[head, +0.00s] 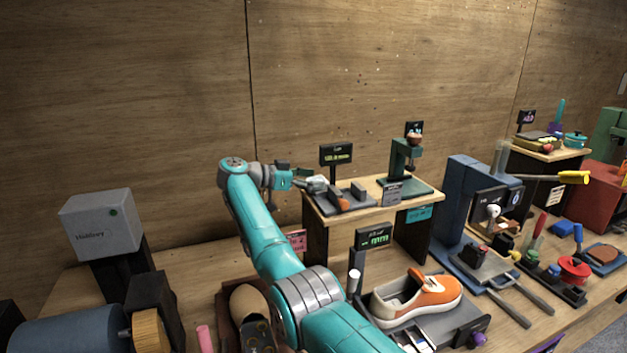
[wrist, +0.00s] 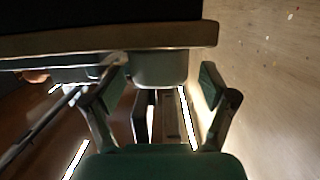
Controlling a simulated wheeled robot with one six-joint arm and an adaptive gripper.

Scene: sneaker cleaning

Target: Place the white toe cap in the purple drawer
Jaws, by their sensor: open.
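A small whitish piece (head: 317,184), probably the white toe cap, sits at the left end of the small raised shelf in the head view. My gripper (head: 303,182) is beside it, coming from the left. In the wrist view my gripper (wrist: 160,88) is open, with a finger on either side of a pale grey-white rounded piece (wrist: 158,70) by the shelf edge. I cannot tell whether the fingers touch it. A purple strip (head: 548,343) at the table's front edge may be part of the purple drawer; the rest is out of view.
The raised shelf (head: 318,208) carries a grey holder (head: 346,201) and a green press (head: 402,165). An orange and white sneaker (head: 417,297) stands on a grey stand in front. A blue machine (head: 466,200) and several tools crowd the right. A wooden wall stands behind.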

